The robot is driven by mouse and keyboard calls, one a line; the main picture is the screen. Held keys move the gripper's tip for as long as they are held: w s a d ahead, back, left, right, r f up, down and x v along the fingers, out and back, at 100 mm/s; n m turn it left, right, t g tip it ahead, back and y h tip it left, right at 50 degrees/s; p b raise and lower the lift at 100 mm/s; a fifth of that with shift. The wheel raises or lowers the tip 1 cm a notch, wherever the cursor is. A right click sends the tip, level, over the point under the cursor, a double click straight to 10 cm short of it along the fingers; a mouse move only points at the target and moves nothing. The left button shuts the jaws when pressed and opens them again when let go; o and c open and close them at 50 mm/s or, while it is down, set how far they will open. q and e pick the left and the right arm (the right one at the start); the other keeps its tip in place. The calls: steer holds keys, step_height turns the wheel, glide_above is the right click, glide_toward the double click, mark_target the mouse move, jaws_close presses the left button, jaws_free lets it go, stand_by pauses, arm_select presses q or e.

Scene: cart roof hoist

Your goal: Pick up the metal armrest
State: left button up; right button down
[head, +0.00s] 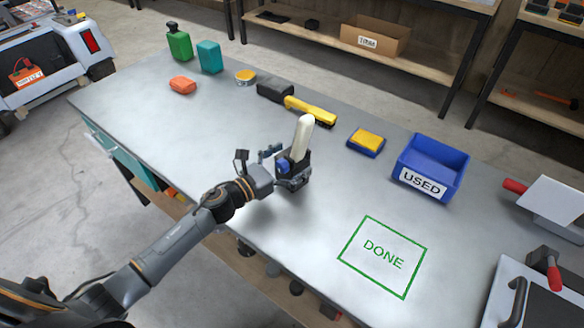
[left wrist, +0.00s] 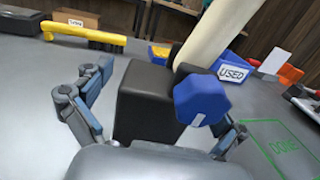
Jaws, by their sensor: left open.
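A cream bar (head: 303,135) stands upright, slightly tilted, in a black block (head: 305,173) with a blue knob (head: 283,165) on its near side; it is the only armrest-like thing in view, though I cannot confirm it is metal. In the left wrist view the bar (left wrist: 212,35) rises from behind the black block (left wrist: 140,105), with the faceted blue knob (left wrist: 200,99) in front. My left gripper (head: 281,168) is open, with one finger on each side of the block. Whether the fingers touch it is unclear. My right gripper is out of view.
On the grey bench (head: 220,125) are a yellow brush (head: 310,110), a black box (head: 275,90), a yellow-and-blue sponge (head: 366,141) and a blue USED bin (head: 432,165). Bottles (head: 179,44) stand at the back left. The green DONE square (head: 383,256) is empty. Metal equipment (head: 535,300) occupies the right corner.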

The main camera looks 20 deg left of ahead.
arm_select(q)
steer(key=c, duration=1.6)
steer(key=shift+r, duration=0.1)
steer(key=shift+c, duration=1.2)
